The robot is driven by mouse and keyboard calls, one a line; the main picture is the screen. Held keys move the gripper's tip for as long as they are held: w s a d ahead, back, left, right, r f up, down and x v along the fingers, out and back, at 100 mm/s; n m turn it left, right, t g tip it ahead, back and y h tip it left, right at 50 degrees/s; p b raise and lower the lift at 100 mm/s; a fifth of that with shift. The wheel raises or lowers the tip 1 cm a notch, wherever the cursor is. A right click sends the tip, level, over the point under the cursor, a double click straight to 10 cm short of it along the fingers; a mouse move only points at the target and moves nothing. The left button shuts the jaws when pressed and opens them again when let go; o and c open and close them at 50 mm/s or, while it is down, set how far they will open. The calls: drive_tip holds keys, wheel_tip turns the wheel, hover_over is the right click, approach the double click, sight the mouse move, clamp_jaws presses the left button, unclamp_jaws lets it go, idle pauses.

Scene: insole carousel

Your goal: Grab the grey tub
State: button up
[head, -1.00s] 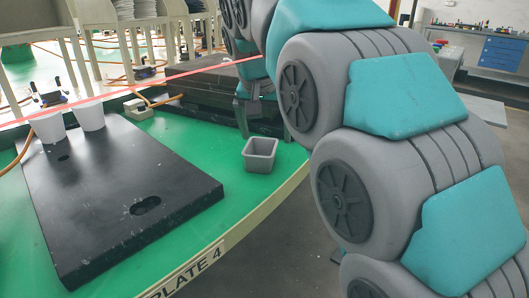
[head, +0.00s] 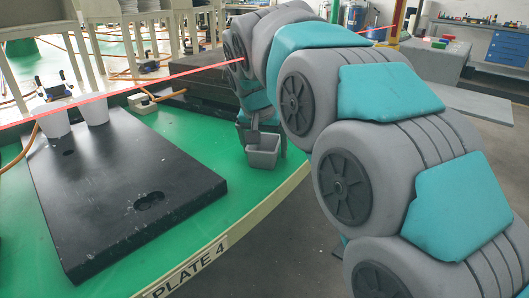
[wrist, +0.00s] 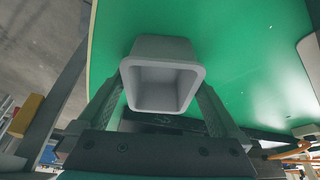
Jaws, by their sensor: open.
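The grey tub (head: 262,158) is a small open square container on the green plate, near its front edge. My gripper (head: 264,143) is at the tub from above, with one finger on each side of it. In the wrist view the tub (wrist: 163,88) is upright and empty between the two dark fingers of my gripper (wrist: 162,98). The jaws are open. Whether either finger touches the tub wall cannot be told.
A black board (head: 120,185) lies on the green plate (head: 205,135) to the left, with two white cups (head: 94,111) at its far end. Dark stacked slabs (head: 205,92) lie behind the tub. The plate's pale edge (head: 245,232) is close in front.

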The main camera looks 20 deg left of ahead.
drive_tip(key=c, duration=1.2)
